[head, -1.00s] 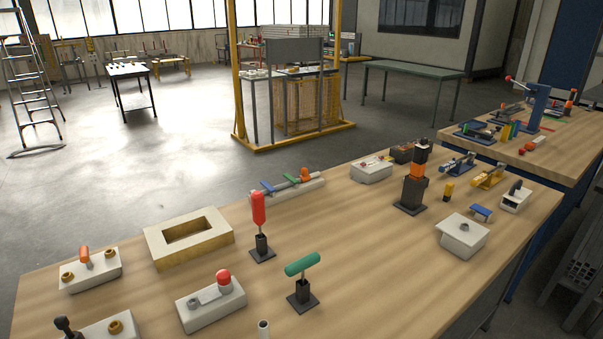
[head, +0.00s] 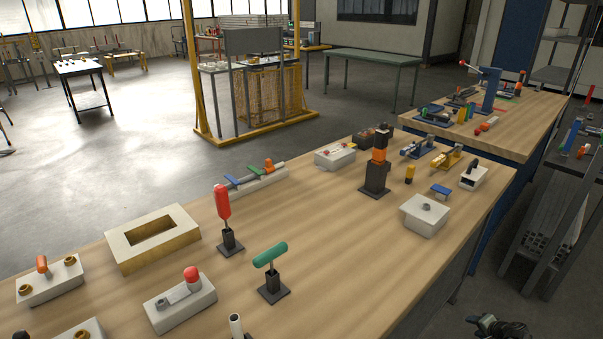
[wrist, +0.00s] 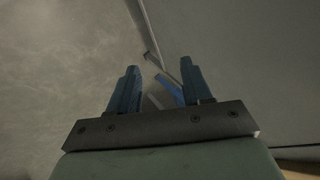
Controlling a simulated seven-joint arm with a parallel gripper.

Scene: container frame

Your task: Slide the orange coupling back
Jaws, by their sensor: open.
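In the head view, an orange piece (head: 268,164) sits at the right end of a pale fixture (head: 262,184), which also carries a blue and a green lever. A second orange piece, a block-like band (head: 379,155), sits on a black upright post (head: 375,181) farther right. I cannot tell for certain which of them is the coupling. My gripper (wrist: 159,68) shows in the wrist view with its two blue fingers apart and nothing between them. It faces a grey floor-like surface, and neither orange piece is in that view.
A red-handled upright (head: 222,203) and a green T-handle (head: 270,255) stand in front of the lever fixture. A hollow pale block (head: 150,238) lies to the left. The wooden bench (head: 330,265) is bare at its front middle. A second bench (head: 525,130) stands behind right.

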